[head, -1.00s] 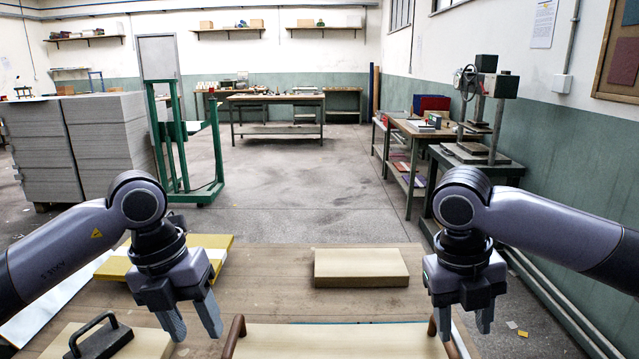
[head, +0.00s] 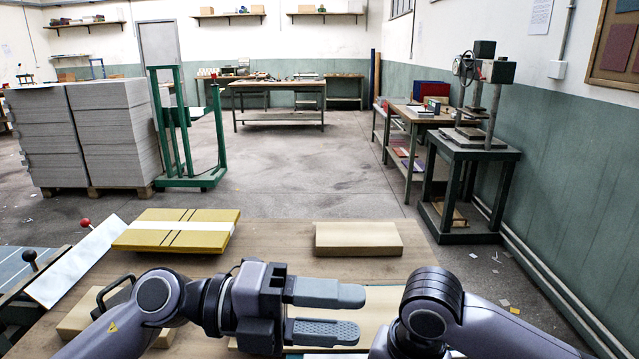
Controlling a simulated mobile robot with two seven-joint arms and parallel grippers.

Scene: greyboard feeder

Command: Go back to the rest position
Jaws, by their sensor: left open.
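My left gripper (head: 340,312) is in the lower middle of the head view, turned sideways with its fingers pointing right. Its two fingers are apart with nothing between them. My right arm is at the lower right, its joint close to the left fingertips in the picture; its gripper is out of view below the frame. The wooden table (head: 275,240) lies below both arms.
A yellow stack with a white band (head: 180,230) lies at the table's left. A pale board block (head: 358,239) lies at the table's far middle. A block with a dark handle (head: 115,292) is partly hidden by my left arm. Grey board stacks (head: 110,135) stand beyond.

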